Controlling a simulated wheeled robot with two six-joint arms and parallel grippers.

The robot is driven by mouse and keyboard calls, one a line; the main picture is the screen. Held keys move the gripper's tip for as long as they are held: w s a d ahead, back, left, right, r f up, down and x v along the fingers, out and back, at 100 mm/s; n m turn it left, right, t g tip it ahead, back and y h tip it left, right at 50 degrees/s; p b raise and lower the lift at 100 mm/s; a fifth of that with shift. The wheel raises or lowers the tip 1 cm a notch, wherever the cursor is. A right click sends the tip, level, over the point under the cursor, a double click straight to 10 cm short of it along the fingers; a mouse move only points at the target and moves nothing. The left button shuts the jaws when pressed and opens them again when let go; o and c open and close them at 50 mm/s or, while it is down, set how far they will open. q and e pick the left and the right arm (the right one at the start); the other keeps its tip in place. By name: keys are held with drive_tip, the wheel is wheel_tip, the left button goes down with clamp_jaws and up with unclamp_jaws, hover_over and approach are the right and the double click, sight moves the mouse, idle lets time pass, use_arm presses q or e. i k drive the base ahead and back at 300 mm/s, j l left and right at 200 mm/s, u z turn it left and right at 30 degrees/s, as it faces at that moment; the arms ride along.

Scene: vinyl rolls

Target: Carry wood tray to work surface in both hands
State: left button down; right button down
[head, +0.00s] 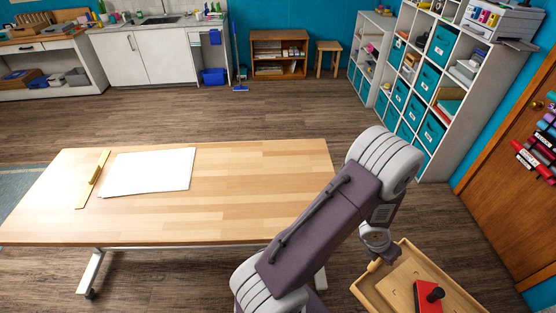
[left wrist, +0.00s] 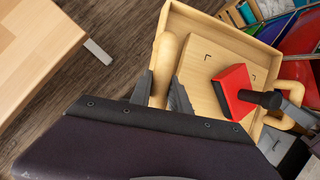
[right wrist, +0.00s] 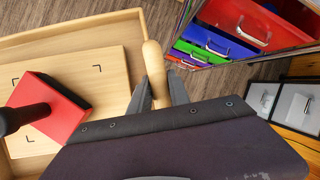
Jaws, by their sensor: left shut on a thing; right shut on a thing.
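The wood tray (head: 365,291) is at the lower right of the head view, off to the right of the table and partly cut off by the frame. A red block with a black knob (head: 428,297) sits in it. My left gripper (left wrist: 163,92) is shut on the tray's near handle (left wrist: 165,62). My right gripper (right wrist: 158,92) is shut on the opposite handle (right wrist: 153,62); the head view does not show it. The work surface (head: 250,200) is a light wood table, apart from the tray.
White paper sheets (head: 150,172) and a wooden ruler-like strip (head: 92,182) lie on the table's left part; its right part is clear. A shelf with teal bins (head: 430,80) and a wooden door (head: 530,180) stand at the right. Coloured drawers (right wrist: 235,35) are close to the tray.

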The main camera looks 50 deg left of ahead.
sight(270, 204)
drive_tip(key=i+j+u, duration=0.1)
drive_tip(key=j+u, duration=0.2)
drive_tip(key=u, duration=0.2)
drive_tip(key=i+j+u, duration=0.1)
drive_tip(key=j+u, duration=0.15)
drive_tip(key=u, duration=0.2)
drive_tip(key=i+j+u, duration=0.15)
drive_tip(key=u, duration=0.35)
drive_tip(key=i+j+u, duration=0.2)
drive_tip(key=u, duration=0.3)
